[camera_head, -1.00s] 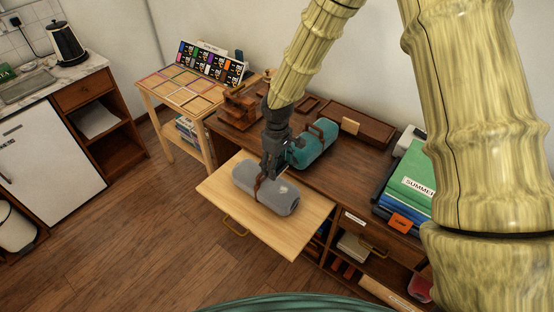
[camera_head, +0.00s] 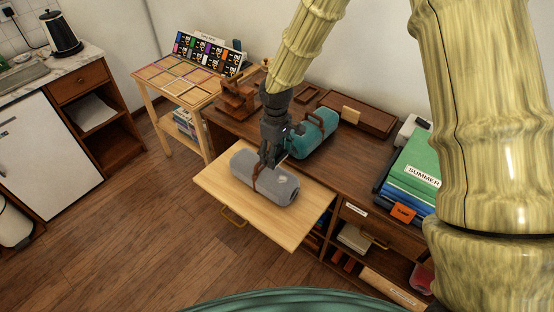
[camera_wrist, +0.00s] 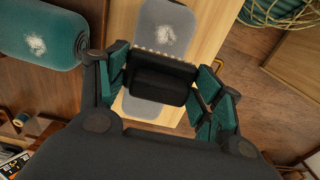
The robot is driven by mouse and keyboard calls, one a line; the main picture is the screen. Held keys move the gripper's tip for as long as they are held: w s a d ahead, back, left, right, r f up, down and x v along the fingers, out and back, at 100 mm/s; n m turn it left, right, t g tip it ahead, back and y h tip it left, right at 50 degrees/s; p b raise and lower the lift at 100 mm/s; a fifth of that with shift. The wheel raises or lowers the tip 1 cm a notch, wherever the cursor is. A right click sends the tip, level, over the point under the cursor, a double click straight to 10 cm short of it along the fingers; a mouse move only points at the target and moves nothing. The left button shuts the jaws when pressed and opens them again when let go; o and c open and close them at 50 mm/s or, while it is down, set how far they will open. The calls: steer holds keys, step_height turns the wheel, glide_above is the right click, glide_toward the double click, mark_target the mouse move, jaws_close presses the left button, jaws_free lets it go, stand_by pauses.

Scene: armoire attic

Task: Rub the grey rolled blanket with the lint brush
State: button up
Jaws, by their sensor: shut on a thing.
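The grey rolled blanket (camera_head: 287,190) lies on the pulled-out pale wood board, with a brown strap around it and a whitish lint patch near its right end. It also shows in the wrist view (camera_wrist: 150,14), with the white patch just beyond the brush. My gripper (camera_head: 269,158) points down over the blanket's middle. In the wrist view its teal-padded fingers are shut on the dark lint brush (camera_wrist: 160,85), whose pale bristle edge faces the patch. The brush covers part of the blanket. I cannot tell whether the brush touches it.
A teal rolled blanket (camera_head: 315,140) with a brown handle lies on the desk behind, close to my gripper; its lint patch shows in the wrist view (camera_wrist: 38,42). The pale board (camera_head: 230,195) is bare around the grey blanket.

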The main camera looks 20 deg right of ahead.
steer(key=shift+f+b, duration=0.25)
steer(key=shift+b, duration=0.15)
